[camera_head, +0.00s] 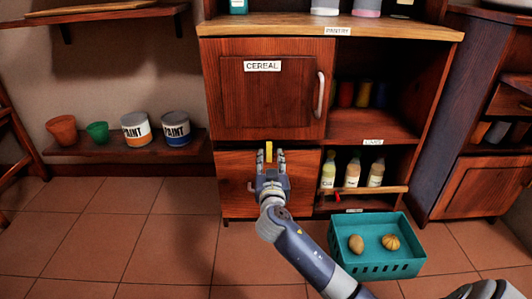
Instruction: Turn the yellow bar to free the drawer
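The yellow bar (268,151) stands upright at the seam between the cereal door (264,98) and the wooden drawer (232,187) below it. My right gripper (271,157) is in front of the drawer's upper part, fingers pointing up. Its two fingers are apart, one on each side of the bar, with visible gaps; I cannot tell whether either touches it. The gripper hides the bar's lower end and the middle of the drawer front. The drawer looks closed. My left gripper is not in view.
The cereal door is closed, with a vertical handle (320,94) at its right. Several bottles (352,174) stand on the shelf right of the drawer. A teal crate (377,269) with two round items is on the floor. The floor (150,240) at left is clear.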

